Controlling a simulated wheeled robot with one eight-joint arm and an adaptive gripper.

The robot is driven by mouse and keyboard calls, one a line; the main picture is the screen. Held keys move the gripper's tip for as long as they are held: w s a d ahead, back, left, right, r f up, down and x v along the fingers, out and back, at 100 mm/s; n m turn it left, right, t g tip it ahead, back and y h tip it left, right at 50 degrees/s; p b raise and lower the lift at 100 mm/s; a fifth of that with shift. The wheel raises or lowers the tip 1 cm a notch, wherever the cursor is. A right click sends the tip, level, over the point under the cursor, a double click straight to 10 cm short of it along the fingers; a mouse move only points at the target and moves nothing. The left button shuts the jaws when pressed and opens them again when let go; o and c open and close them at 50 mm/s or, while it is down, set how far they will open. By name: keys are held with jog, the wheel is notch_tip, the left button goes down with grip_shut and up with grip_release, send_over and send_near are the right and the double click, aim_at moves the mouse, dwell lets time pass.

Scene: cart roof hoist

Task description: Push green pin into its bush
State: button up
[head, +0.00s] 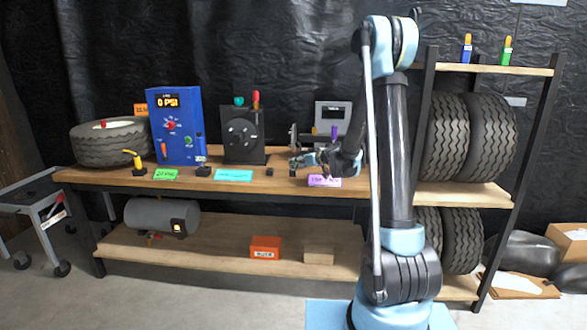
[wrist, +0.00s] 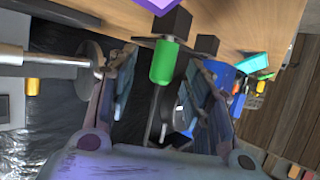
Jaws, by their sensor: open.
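In the wrist view a green cylinder (wrist: 163,62), which I take for the green pin, appears between the spread fingers of my gripper (wrist: 166,74). I see a gap on both sides of it. Its far end meets a thin grey plate at a black block (wrist: 170,22) on the bench; I cannot tell how deep it sits, and no separate bush is clear. In the head view my gripper (head: 303,161) is low over the bench, just above a small black block (head: 293,173). The green cylinder cannot be made out there.
The wooden bench (head: 235,183) carries a blue pressure box (head: 176,126), a black dial unit (head: 243,136), a tyre (head: 112,141) and a grey machine (head: 331,115). A metal shaft with a disc (wrist: 88,70) is close left of my fingers. A purple label (head: 324,181) lies at the front edge.

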jog(key=shift+x, duration=2.35)
jog(key=shift+s, duration=0.2)
grip_shut()
